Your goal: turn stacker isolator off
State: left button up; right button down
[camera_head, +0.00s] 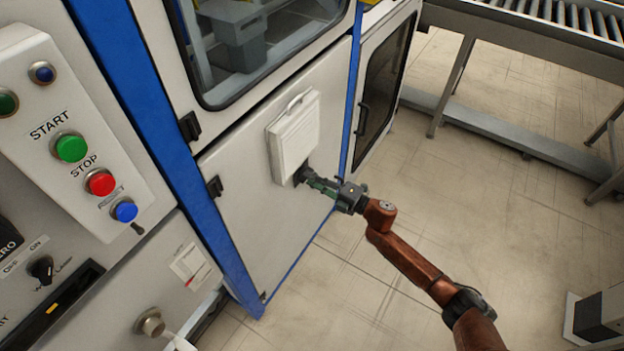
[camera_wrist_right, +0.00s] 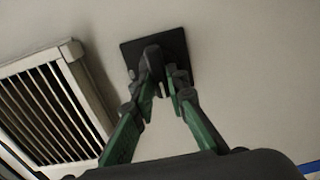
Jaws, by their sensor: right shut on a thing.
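The stacker isolator shows in the right wrist view as a dark square plate (camera_wrist_right: 184,52) with a dark rotary handle (camera_wrist_right: 152,58) on the pale cabinet panel. My right gripper (camera_wrist_right: 160,84) has its green-sided fingers closed around the handle. In the head view my right gripper (camera_head: 305,178) reaches the cabinet door just below a white vent box, and its fingers hide most of the isolator there. Which position the handle is turned to is hard to tell. My left gripper is not in view.
The white vent box (camera_head: 294,138) sticks out of the cabinet door (camera_head: 240,190) just above my right gripper. At the left is a control panel with a green START button (camera_head: 71,148) and a red STOP button (camera_head: 100,183). A roller conveyor (camera_head: 530,35) stands at the upper right. The floor right of the cabinet is mostly clear.

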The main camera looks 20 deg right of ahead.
jog(key=c, duration=1.9)
grip_release()
jog(key=shift+d, duration=0.1)
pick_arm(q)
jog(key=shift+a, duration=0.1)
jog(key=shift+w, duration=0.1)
pick_arm(e)
jog(key=v, duration=1.2)
jog(key=shift+f, duration=0.1)
